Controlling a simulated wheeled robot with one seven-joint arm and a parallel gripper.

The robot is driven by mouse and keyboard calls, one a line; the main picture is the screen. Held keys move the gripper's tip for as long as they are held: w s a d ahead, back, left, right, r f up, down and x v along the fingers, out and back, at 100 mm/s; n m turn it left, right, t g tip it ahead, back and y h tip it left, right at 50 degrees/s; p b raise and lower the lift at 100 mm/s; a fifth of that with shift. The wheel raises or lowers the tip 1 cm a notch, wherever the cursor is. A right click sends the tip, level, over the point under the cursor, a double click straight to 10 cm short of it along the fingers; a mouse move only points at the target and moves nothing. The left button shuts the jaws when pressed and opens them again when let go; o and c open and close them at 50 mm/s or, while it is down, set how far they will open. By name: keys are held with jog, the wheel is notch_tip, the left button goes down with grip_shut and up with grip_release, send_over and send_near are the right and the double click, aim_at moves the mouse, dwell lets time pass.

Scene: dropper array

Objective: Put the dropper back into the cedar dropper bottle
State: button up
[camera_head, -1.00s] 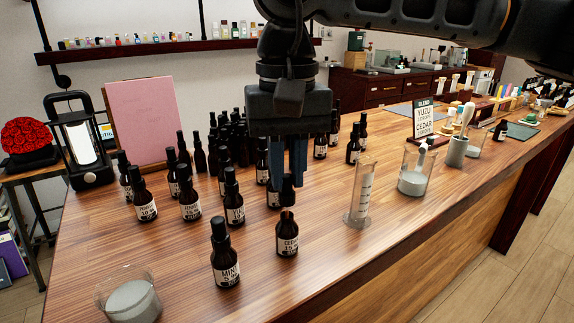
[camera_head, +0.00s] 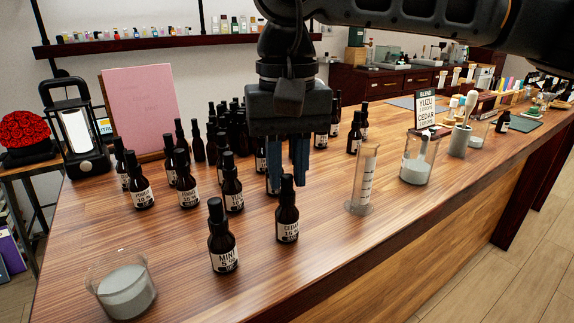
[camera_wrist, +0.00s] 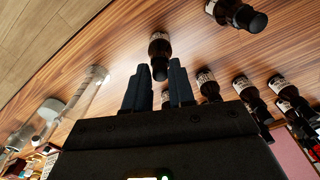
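The cedar dropper bottle (camera_head: 287,227) stands upright on the wooden counter, a small brown bottle with a white "CEDAR" label. Its black dropper cap (camera_head: 287,190) sits at the bottle's neck, in line with it. My gripper (camera_head: 288,180) points down from above, its blue-grey fingers on the dropper's top. In the wrist view the cap (camera_wrist: 160,73) shows between my two fingertips (camera_wrist: 160,67), with the bottle (camera_wrist: 159,46) beyond it. The fingers appear closed on the cap. The glass pipette part is hidden, so I cannot tell how fully the cap is seated.
The mint bottle (camera_head: 222,250) stands close at front left, with several similar bottles behind. A graduated cylinder (camera_head: 363,182) and a beaker (camera_head: 417,162) stand to the right. Another beaker (camera_head: 126,292) is at the front left. The counter in front of the cedar bottle is clear.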

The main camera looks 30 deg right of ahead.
jog(key=o, duration=0.4)
jog(key=shift+r, duration=0.1)
